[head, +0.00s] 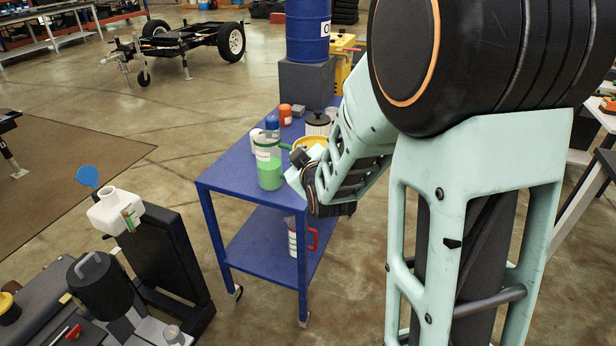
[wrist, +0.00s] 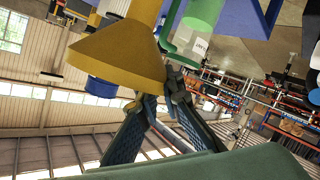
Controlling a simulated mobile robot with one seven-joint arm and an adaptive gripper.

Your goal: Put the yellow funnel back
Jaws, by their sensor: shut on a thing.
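The yellow funnel (wrist: 115,55) fills the upper left of the wrist view, with its wide cone toward the left and its spout running up out of frame. My gripper (wrist: 163,82) is shut on the funnel. In the head view the funnel (head: 313,141) is partly hidden behind my gripper (head: 298,158), above the blue cart's top. A clear jug with green liquid (head: 270,170) stands on the cart just left of my gripper.
The blue cart (head: 228,172) also carries a blue-capped bottle (head: 272,123), an orange container (head: 286,116) and a black-lidded can (head: 318,124). A red-handled jug (head: 293,236) stands on its lower shelf. A white container (head: 116,212) stands at the lower left.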

